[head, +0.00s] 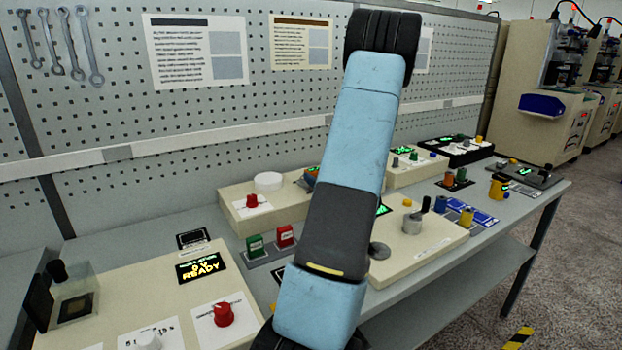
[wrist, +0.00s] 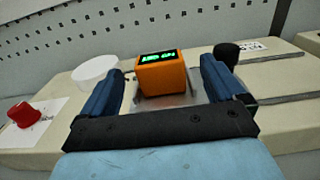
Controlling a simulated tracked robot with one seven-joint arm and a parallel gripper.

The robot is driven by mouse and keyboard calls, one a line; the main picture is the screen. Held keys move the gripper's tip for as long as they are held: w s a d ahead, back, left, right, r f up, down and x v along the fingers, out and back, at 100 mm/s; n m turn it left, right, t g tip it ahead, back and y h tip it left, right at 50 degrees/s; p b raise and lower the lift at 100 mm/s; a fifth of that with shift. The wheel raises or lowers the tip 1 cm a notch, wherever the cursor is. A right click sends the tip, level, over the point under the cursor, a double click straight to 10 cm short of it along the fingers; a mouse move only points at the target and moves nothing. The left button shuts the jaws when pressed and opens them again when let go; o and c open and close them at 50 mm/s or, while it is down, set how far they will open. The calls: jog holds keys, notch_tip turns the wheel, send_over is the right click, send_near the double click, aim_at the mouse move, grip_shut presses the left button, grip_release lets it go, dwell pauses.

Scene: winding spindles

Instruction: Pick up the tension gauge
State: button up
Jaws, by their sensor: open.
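The tension gauge appears to be the orange box (wrist: 163,77) with a green lit display on top, in the wrist view. It sits upright on a light metal plate on a cream-coloured unit. My gripper (wrist: 165,69) is open, with one blue finger on the left of the box and one on the right. A gap shows on each side, wider on the right, and I see no contact. In the head view my arm hides most of this spot; only a small orange and blue patch (head: 311,176) shows beside the arm.
A white round knob (wrist: 96,72) and a red knob (wrist: 24,113) stand to the left of the gripper. A black knob (wrist: 226,55) stands just beyond the right finger. The pegboard wall (head: 200,130) rises behind the bench. Several control units crowd the bench.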

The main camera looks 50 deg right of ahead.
aim_at(313, 169)
jog(key=shift+x, duration=2.7)
jog(key=shift+a+r, duration=0.1)
jog(key=shift+a, duration=0.05)
jog(key=c, duration=1.3)
